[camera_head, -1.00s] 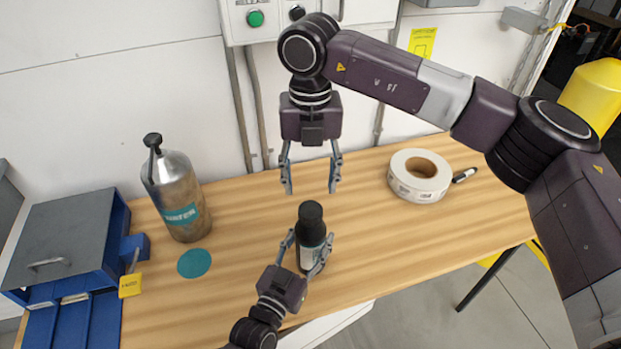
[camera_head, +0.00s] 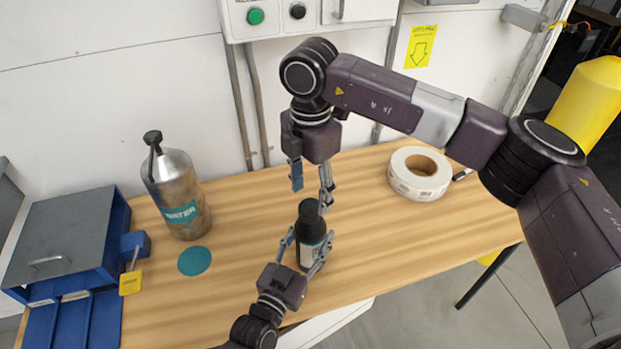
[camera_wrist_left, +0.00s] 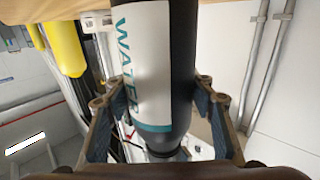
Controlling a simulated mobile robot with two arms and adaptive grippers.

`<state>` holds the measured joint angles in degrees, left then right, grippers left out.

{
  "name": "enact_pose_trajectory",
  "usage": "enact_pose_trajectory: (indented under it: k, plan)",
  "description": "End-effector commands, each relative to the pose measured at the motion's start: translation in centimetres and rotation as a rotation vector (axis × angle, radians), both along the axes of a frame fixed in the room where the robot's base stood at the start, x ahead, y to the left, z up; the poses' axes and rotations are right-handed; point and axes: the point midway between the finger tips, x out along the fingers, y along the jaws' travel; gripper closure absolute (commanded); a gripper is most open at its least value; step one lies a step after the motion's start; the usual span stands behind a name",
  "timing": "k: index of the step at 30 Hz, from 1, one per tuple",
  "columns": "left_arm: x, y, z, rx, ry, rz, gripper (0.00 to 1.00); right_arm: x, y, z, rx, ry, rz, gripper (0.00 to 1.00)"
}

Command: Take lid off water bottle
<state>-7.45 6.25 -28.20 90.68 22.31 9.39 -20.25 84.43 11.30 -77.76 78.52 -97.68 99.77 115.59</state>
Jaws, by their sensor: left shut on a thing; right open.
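The black water bottle (camera_head: 309,228) with a black lid (camera_head: 309,208) stands upright on the table. Its white label reads WATER in the left wrist view (camera_wrist_left: 145,65), where the bottle narrows toward the bottom of the picture. My left gripper (camera_head: 306,250) is shut on the bottle's body, one finger on each side. My right gripper (camera_head: 312,195) is open, pointing down just above the lid. Its fingers look turned, one to the left and one to the right of the lid. I cannot tell whether either touches it.
A blue drawer box (camera_head: 75,245) is at the far left. A white tape roll (camera_head: 405,185) and a marker (camera_head: 462,174) lie right. The wooden table (camera_head: 420,240) is clear at front right.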

Motion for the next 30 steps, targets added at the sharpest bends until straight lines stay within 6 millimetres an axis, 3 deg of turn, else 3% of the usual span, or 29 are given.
enact_pose_trajectory:
  k: [3,9,19,30]
  plan:
    - [0.0,0.0,0.1,-0.001,-0.002,0.0,1.0,-0.1,0.0,-1.9,-0.001,0.002,0.001,0.49]
    - [0.0,0.0,0.1,-0.001,-0.002,0.0,1.0,0.0,0.0,-3.8,0.001,0.001,0.001,0.49]
    - [0.0,0.0,0.1,-0.001,-0.002,0.0,1.0,0.0,-0.1,-4.2,0.0,0.0,0.001,0.49]
    - [0.0,0.0,0.1,-0.001,-0.002,0.0,1.0,0.0,0.0,-4.2,0.0,0.0,0.001,0.89]
